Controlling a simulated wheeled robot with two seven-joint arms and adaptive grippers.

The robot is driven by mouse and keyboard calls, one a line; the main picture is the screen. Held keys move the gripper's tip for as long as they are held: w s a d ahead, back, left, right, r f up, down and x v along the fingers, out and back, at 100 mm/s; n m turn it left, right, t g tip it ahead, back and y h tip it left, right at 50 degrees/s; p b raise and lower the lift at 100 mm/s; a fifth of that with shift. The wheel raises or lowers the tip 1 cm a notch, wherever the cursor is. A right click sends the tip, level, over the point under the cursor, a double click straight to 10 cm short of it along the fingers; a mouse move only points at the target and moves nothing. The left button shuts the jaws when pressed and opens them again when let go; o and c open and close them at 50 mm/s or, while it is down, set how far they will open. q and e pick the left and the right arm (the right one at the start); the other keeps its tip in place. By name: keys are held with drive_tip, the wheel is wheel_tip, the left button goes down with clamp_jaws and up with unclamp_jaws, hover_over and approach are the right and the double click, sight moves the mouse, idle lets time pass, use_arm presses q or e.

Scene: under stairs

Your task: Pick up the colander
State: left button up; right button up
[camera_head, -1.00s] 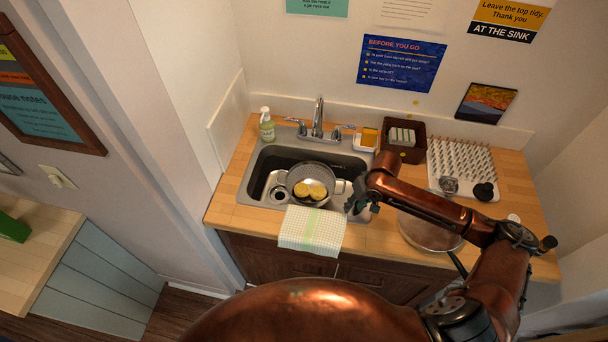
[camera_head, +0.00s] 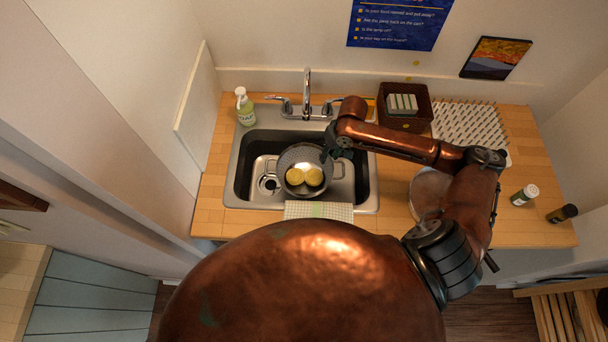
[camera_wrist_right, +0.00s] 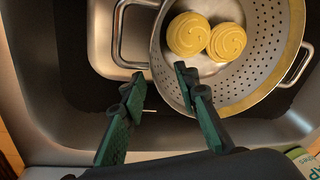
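The metal colander (camera_head: 306,157) sits in the sink, with two yellow round sponge-like things (camera_head: 304,177) in it. In the right wrist view the colander (camera_wrist_right: 262,62) has perforated walls and a wire handle at each side; the yellow rounds (camera_wrist_right: 207,38) show spiral tops. My right gripper (camera_head: 328,153) is over the colander's right side in the head view. In the right wrist view its green-padded fingers (camera_wrist_right: 158,80) are apart, with one fingertip overlapping the colander's rim and nothing clearly held between them. My left gripper is not in view.
The sink (camera_head: 245,185) has a tall faucet (camera_head: 307,95) behind it and a soap bottle (camera_head: 245,107) at its back left. A checked cloth (camera_head: 318,210) hangs at the front edge. A brown basket (camera_head: 424,117), a spiked drying mat (camera_head: 468,125) and a round pan-like thing (camera_head: 425,190) stand to the right.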

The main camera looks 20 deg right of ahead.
sight(327, 164)
wheel_tip(327, 164, down, 4)
drive_tip(key=shift+a+r, duration=0.1)
drive_tip(key=shift+a, duration=0.05)
drive_tip(key=shift+w+f, duration=0.1)
drive_tip(key=shift+f, duration=0.3)
drive_tip(key=shift+c, duration=1.2)
drive_tip(key=c, duration=0.3)
clamp_jaws()
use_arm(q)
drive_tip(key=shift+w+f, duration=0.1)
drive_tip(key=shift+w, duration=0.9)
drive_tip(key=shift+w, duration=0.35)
use_arm(e)
drive_tip(key=shift+r, duration=0.1)
